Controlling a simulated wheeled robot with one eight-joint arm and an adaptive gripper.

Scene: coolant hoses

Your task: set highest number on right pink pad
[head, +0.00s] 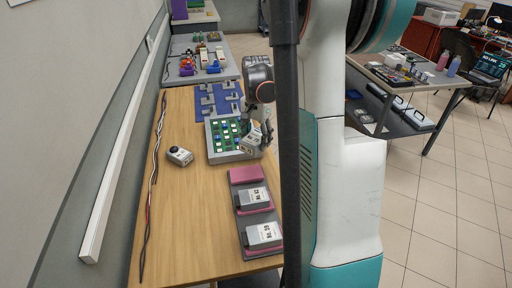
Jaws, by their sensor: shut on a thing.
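A grey strip (237,200) lies on the wooden table with three pink pads in a row. The far pink pad (246,174) is bare. The middle pad bears a grey block with a white number label (252,197). The near pad bears a similar block (263,234). Both labels are small and their digits are hard to read. My gripper (262,134) is over the right edge of the green board and shut on a grey block with a white label (253,138). That label is tilted and unreadable. A grey-white block with a black round part (180,156) lies alone at left.
A green board in a pale tray (218,156) stands beyond the strip. A blue mat with grey pieces (204,101) lies behind it. A dark cable (152,185) runs along the left table edge by the wall. The table's left front is clear.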

